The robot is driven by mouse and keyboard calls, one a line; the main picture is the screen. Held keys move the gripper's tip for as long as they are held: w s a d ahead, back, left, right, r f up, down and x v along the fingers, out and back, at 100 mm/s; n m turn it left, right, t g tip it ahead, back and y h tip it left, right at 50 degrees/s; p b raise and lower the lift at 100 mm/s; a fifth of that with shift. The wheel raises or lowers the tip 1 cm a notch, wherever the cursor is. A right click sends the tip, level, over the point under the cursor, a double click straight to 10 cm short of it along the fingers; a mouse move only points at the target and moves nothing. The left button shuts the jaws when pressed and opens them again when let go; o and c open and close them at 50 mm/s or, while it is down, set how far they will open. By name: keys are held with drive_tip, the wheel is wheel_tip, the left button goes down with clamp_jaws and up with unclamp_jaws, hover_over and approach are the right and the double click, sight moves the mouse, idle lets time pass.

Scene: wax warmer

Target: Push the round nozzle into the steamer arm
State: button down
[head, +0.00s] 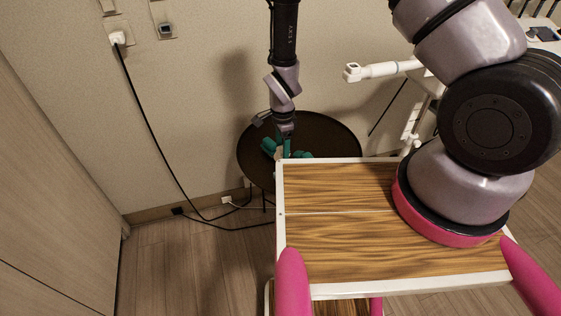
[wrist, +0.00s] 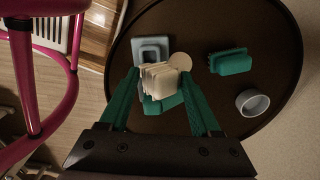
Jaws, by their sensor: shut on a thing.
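My gripper (wrist: 160,77) has green fingers and is shut on a cream ribbed piece (wrist: 158,79) with a flat round disc at one end, which looks like the round nozzle. My gripper also shows in the head view (head: 283,147), low over the dark round table, where the piece is small and mostly hidden. The steamer arm (head: 385,70) is a white tube with a thicker end pointing left, at the upper middle right of the head view, well away from my gripper. The wrist view does not show it.
The dark round table (wrist: 285,45) bears a pale blue-grey square piece (wrist: 151,50), a green brush-like piece (wrist: 231,62), a grey round cup (wrist: 253,102) and a green piece (wrist: 160,104) below the held one. A wood-topped, white-edged cart (head: 340,235) stands in front. A cable (head: 148,118) hangs along the wall.

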drive_tip(key=shift+r, duration=0.3)
drive_tip(key=shift+r, duration=2.05)
drive_tip(key=shift+r, duration=0.15)
drive_tip(key=shift+r, duration=12.45)
drive_tip(key=w+d+n, duration=0.5)
drive_tip(key=d, duration=0.2)
drive_tip(key=w+d+n, duration=0.4)
drive_tip(key=d+n, duration=0.2)
drive_tip(key=d, duration=0.1)
drive_tip(key=w+d+n+y, duration=0.1)
drive_tip(key=w+d+n, duration=0.4)
drive_tip(key=d, duration=0.2)
drive_tip(key=shift+w+d+f, duration=0.1)
drive_tip(key=shift+w+d, duration=0.1)
drive_tip(key=shift+w, duration=0.1)
drive_tip(key=shift+w+d+f+n+g+y, duration=0.15)
drive_tip(key=shift+d+f+g+y, duration=0.2)
drive_tip(key=shift+y, duration=0.55)
drive_tip(key=shift+w+d+f+n+g+y, duration=0.1)
drive_tip(key=shift+d+f+g+y, duration=0.25)
drive_tip(key=shift+y, duration=0.55)
drive_tip(key=shift+w+d+f+n+g+y, duration=0.15)
drive_tip(key=shift+d+f+g+y, duration=0.2)
drive_tip(key=shift+y, duration=0.55)
